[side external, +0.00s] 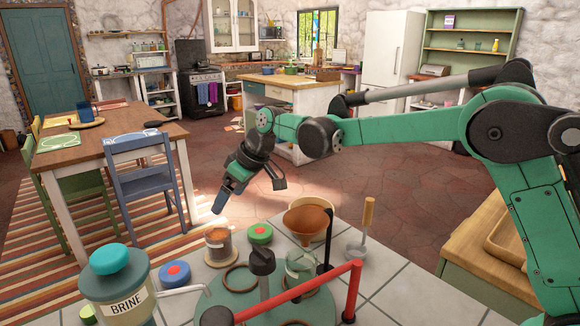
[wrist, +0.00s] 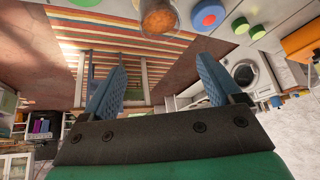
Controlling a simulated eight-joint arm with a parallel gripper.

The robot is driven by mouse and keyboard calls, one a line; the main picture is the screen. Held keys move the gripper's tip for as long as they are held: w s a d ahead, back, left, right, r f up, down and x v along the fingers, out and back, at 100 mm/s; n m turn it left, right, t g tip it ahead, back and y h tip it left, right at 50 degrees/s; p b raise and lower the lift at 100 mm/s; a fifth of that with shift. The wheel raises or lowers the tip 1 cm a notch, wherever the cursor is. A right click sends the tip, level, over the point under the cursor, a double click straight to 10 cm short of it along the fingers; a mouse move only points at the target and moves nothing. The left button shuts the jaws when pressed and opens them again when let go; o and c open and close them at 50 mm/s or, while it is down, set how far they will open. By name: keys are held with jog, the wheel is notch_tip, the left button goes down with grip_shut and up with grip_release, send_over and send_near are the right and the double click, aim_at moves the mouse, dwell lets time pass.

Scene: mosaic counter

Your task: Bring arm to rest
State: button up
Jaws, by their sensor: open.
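My gripper (side external: 222,200) hangs at the end of my green arm, above the far edge of the tiled counter, pointing down and to the left. In the wrist view its two blue fingers (wrist: 168,90) are spread wide apart with nothing between them. A glass jar with orange-brown contents (side external: 218,247) stands on the counter below and close to the gripper in the side view, apart from it. The jar also shows at the top of the wrist view (wrist: 159,20), beyond the fingertips.
The counter (side external: 405,262) holds a BRINE dispenser (side external: 116,285), a blue lid with a red centre (side external: 175,274), a green lid (side external: 260,233), an orange funnel (side external: 308,222), a wooden-handled tool (side external: 366,225) and a red bar (side external: 300,293). A blue chair (side external: 145,185) and table stand beyond, left.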

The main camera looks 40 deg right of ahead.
jog(key=s+d+r+m, duration=0.1)
jog(key=s, duration=0.2)
jog(key=s+d+r+m+h, duration=0.1)
jog(key=s+d+r, duration=0.1)
jog(key=s, duration=0.2)
jog(key=s+d+r+m+t, duration=0.1)
jog(key=s+d, duration=0.1)
jog(key=s, duration=0.2)
jog(key=shift+r+h, duration=0.25)
jog(key=shift+h, duration=0.05)
jog(key=s+d+f+m+t+h, duration=0.1)
jog(key=s+d+f+m, duration=0.2)
jog(key=s, duration=0.8)
jog(key=shift+d+f+h, duration=0.4)
jog(key=shift+d+f, duration=0.05)
jog(key=shift+f, duration=0.1)
jog(key=shift+s, duration=0.1)
